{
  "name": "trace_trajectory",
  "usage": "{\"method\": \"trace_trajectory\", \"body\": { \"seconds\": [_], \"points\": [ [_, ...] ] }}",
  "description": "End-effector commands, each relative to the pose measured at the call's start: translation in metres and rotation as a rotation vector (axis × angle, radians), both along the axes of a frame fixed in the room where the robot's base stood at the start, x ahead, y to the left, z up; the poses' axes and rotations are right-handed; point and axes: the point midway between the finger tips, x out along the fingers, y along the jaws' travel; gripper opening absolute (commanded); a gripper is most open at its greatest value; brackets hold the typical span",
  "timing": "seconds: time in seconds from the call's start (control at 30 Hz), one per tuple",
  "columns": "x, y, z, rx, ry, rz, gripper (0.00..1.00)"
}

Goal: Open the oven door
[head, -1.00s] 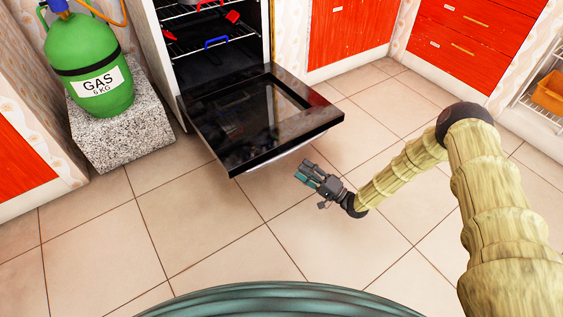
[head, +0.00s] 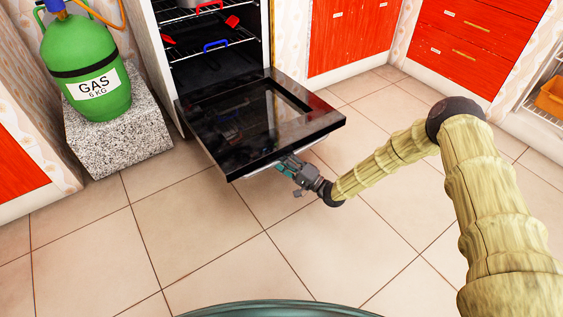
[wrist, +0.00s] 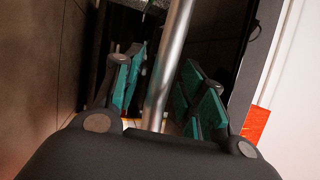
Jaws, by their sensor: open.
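The oven door (head: 235,133) is black and glossy and hangs folded down, nearly level, in front of the open oven (head: 212,66). In the wrist view, the silver bar handle (wrist: 170,65) runs between the teal-padded fingers of my gripper (wrist: 160,90). I cannot tell whether a finger touches the handle.
A green gas bottle (head: 88,70) stands on a stone block (head: 118,140) left of the oven. Red cabinets (head: 348,38) are to the right. Oven racks (head: 208,47) hold red- and blue-handled pans. The tiled floor (head: 220,240) in front is clear.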

Motion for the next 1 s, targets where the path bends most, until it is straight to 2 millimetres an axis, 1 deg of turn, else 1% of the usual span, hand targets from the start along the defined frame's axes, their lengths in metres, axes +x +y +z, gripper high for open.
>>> {"method": "trace_trajectory", "body": {
  "seconds": [0.27, 0.3, 0.37, 0.5, 0.77, 0.87, 1.0],
  "points": [
    [0.001, 0.001, 0.001, 0.0, 0.0, 0.0, 0.41],
    [0.001, 0.001, 0.001, 0.0, 0.0, 0.0, 0.37],
    [0.001, 0.001, 0.001, 0.0, 0.0, 0.0, 0.26],
    [0.001, 0.001, 0.001, 0.0, 0.0, 0.0, 0.01],
    [0.001, 0.001, 0.004, -0.002, 0.002, 0.001, 0.0],
    [0.001, 0.002, 0.013, -0.009, 0.011, 0.002, 0.0],
    [0.0, 0.002, 0.03, -0.024, 0.033, 0.002, 0.0]
  ]
}}
